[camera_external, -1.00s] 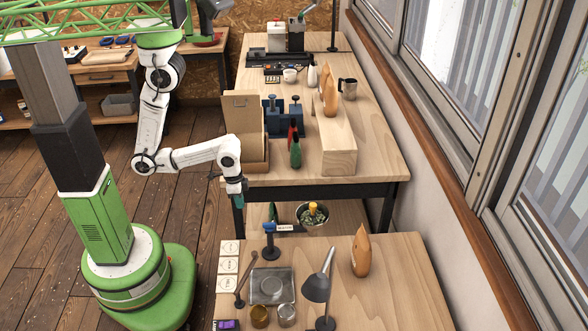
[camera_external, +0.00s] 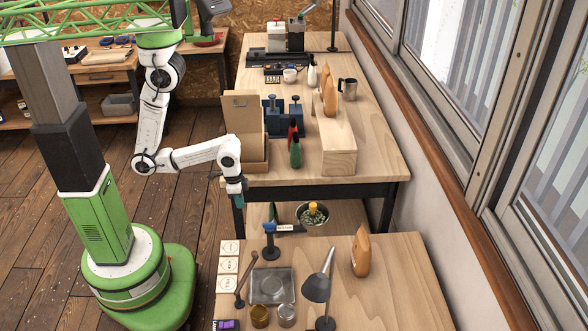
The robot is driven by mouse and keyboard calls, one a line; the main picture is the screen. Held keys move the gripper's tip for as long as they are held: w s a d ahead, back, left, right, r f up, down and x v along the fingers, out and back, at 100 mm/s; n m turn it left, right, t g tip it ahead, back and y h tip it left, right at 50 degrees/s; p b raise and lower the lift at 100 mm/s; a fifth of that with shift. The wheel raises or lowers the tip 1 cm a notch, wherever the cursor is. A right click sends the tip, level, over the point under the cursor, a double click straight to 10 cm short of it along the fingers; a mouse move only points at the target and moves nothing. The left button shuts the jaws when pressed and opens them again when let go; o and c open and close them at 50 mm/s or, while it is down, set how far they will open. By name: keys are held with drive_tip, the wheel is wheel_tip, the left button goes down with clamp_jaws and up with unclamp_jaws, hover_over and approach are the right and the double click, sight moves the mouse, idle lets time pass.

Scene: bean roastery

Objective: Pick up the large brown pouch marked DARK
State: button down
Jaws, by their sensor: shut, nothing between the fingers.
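A brown pouch (camera_external: 361,252) stands upright on the near table, right of the desk lamp. Another brown pouch shape (camera_external: 330,94) stands on or beside the far end of the wooden block on the far table; it may be more than one pouch. No DARK marking can be read on any of them. My gripper (camera_external: 239,198) hangs down at the near left corner of the far table, shut and empty. It is apart from all the pouches. Its fingertips are small and hard to make out.
A tall cardboard box (camera_external: 243,113), green and red bottles (camera_external: 295,152) and the wooden block (camera_external: 339,158) crowd the far table's near end. A bowl (camera_external: 312,215) sits lower between the tables. The lamp (camera_external: 316,288) stands left of the near pouch.

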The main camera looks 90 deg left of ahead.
idle(0.3)
drive_tip(key=shift+c, duration=1.6)
unclamp_jaws()
